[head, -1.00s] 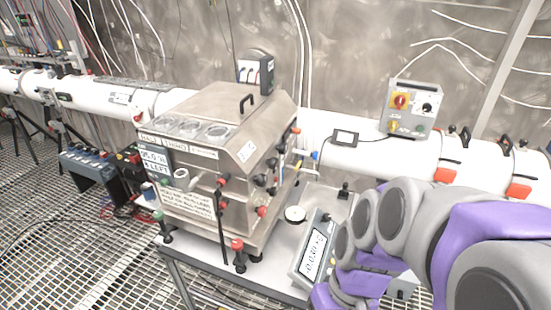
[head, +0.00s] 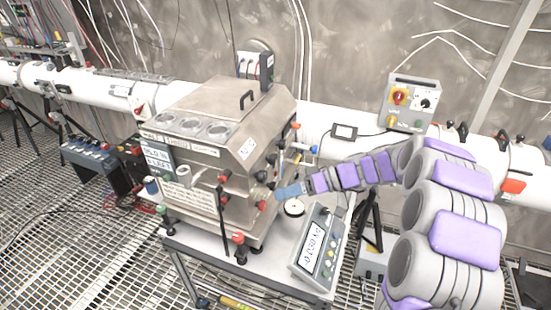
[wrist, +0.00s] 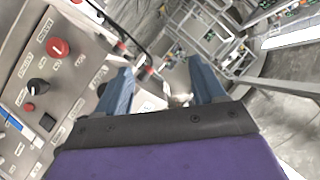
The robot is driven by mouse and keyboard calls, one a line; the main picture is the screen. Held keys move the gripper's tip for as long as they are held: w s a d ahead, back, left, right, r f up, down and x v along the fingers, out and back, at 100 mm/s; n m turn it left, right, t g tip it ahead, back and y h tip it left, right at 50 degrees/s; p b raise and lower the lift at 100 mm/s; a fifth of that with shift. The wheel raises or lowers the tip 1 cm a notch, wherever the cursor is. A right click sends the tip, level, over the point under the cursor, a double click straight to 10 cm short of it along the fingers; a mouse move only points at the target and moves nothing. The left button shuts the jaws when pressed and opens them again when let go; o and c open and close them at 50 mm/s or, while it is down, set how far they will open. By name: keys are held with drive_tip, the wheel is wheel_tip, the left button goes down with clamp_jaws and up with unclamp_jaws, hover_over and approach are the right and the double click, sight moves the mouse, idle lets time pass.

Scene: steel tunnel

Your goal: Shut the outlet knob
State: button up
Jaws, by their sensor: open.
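A steel box machine (head: 225,150) stands on a table, with several red and black knobs and handles on its front and right side. My gripper (head: 278,193) is beside its right side, with blue fingers pointing left towards it. In the wrist view my gripper (wrist: 160,78) is open, with nothing clearly held between its fingers. To its left a grey panel carries a large red knob (wrist: 57,46), a black knob (wrist: 38,87) and a small red knob (wrist: 29,107). The labels are too small to read, so I cannot tell which knob is the outlet.
A meter with a display (head: 320,245) and a round white disc (head: 294,207) sit on the table right of the machine. A white pipe (head: 95,88) runs behind, carrying a control box (head: 408,103). Grating floor (head: 60,230) lies at the left.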

drive_tip(key=w+d+f+n+t+y+p, duration=0.1)
drive_tip(key=w+d+f+t+y, duration=0.15)
drive_tip(key=w+d, duration=0.4)
drive_tip(key=n+t+p, duration=0.1)
drive_tip(key=t, duration=0.4)
approach(276, 160)
drive_tip(key=shift+g, duration=0.25)
drive_tip(key=x, duration=1)
drive_tip(key=shift+w+f+p, duration=0.15)
drive_tip(key=shift+w+p, duration=0.15)
drive_tip(key=shift+p, duration=0.1)
drive_tip(key=shift+c, duration=0.3)
drive_tip(key=c, duration=1)
